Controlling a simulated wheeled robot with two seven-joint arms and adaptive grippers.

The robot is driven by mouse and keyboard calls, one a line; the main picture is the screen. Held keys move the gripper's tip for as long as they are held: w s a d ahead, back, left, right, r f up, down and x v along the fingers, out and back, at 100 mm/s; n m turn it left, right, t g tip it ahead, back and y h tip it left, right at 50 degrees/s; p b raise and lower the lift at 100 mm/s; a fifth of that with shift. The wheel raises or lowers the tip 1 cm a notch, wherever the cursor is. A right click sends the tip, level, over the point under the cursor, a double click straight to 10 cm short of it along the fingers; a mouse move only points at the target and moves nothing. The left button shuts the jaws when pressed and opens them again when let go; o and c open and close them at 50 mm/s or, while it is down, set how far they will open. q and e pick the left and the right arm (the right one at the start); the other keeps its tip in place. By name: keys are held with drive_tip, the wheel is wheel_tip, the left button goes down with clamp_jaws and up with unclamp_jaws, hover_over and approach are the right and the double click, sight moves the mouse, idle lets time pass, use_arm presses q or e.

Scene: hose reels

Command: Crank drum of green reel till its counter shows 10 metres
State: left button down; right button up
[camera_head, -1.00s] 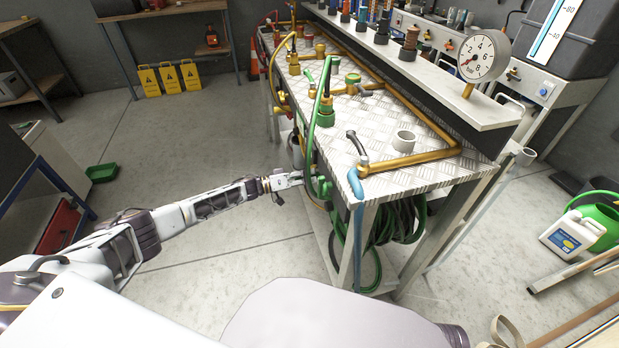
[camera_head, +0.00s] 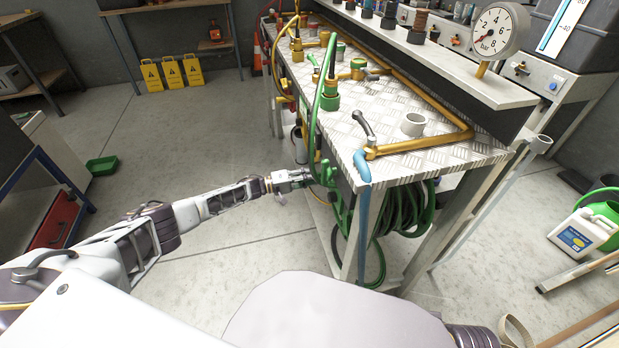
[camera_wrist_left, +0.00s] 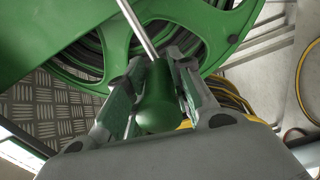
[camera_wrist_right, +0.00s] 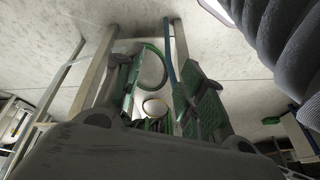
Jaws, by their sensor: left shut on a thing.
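The green reel (camera_head: 338,208) hangs under the near end of the bench, with dark green hose (camera_head: 405,212) coiled on its drum. Its spoked green side (camera_wrist_left: 202,30) fills the top of the left wrist view. My left gripper (camera_head: 303,176) is at the reel's left side. It is shut on the green crank knob (camera_wrist_left: 156,103), which sits on a thin metal rod between the two fingers. The reel's counter cannot be made out in any view. My right gripper (camera_wrist_right: 160,95) is open and empty, and is outside the head view.
The bench (camera_head: 400,170) carries brass pipes, valves and a pressure gauge (camera_head: 495,32). A blue pipe (camera_head: 362,215) runs down its near corner. A white canister (camera_head: 580,232) stands at the right. The floor left of the bench (camera_head: 200,130) is clear around my left arm.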

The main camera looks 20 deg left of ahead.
use_arm(q)
drive_tip(key=shift+s+a+f, duration=0.1)
drive_tip(key=shift+s+f, duration=0.05)
drive_tip(key=shift+f, duration=0.6)
drive_tip(key=shift+f+b, duration=0.2)
drive_tip(key=shift+b, duration=0.1)
use_arm(e)
drive_tip(key=shift+w+a+f+t, duration=0.1)
drive_tip(key=shift+a+f+t, duration=0.05)
drive_tip(key=shift+f, duration=0.25)
drive_tip(key=shift+w+a+f+t, duration=0.1)
drive_tip(key=shift+f+t, duration=0.05)
drive_tip(key=shift+f, duration=0.2)
use_arm(q)
drive_tip(key=shift+s+f, duration=0.1)
drive_tip(key=c, duration=1.4)
unclamp_jaws()
drive_tip(key=shift+o, duration=1)
drive_tip(key=shift+f, duration=0.1)
drive_tip(key=shift+a+r, duration=0.2)
drive_tip(key=shift+v, duration=1.05)
drive_tip(key=v, duration=0.9)
drive_tip(key=shift+r, duration=0.25)
use_arm(e)
drive_tip(key=shift+f, duration=0.1)
